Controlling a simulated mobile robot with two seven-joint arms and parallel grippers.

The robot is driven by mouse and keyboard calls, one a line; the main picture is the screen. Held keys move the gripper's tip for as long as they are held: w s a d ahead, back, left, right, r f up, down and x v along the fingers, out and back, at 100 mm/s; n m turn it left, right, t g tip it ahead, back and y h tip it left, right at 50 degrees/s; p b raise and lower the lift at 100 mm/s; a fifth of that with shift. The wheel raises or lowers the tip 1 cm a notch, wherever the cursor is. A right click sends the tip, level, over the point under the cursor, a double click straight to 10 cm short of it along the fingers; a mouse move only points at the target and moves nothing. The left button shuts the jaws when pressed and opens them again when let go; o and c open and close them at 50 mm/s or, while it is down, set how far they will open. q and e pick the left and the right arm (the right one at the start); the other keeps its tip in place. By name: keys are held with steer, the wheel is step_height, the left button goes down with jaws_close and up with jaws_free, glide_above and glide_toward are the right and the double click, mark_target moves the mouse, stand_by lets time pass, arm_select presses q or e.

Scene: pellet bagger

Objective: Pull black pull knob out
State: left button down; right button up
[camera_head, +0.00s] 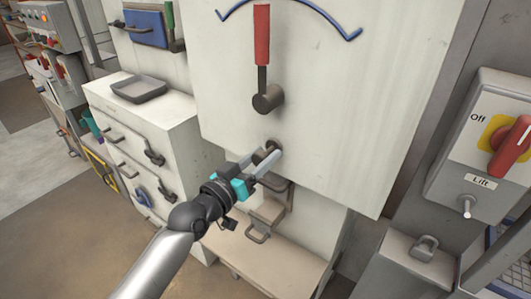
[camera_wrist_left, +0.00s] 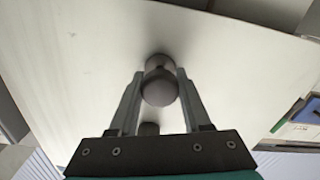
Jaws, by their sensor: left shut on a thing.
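The black pull knob (camera_wrist_left: 159,88) is a dark round knob on a short stem, standing out from the white cabinet panel (camera_wrist_left: 75,70). It also shows in the head view (camera_head: 267,153), below a lever with a red handle. My left gripper (camera_wrist_left: 158,84) is shut on the knob, with one finger on each side of its round head. In the head view my left gripper (camera_head: 262,163) reaches the panel from the lower left, and its fingers hide part of the knob. My right gripper is in neither view.
The red-handled lever (camera_head: 262,60) hangs just above the knob. A curved handle (camera_head: 275,184) sits just below it. A white drawer unit (camera_head: 150,120) with a grey tray (camera_head: 139,88) stands at left. A Lift switch box (camera_head: 485,140) is at right.

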arm_select(q)
steer(key=shift+s+a, duration=0.45)
steer(key=shift+s, duration=0.15)
steer(key=shift+f, duration=0.1)
steer(key=c, duration=0.8)
jaws_free()
steer(key=o, duration=0.3)
steer(key=shift+s, duration=0.1)
steer(key=shift+o, duration=0.7)
steer(key=v, duration=1.5)
steer(key=shift+p, duration=0.3)
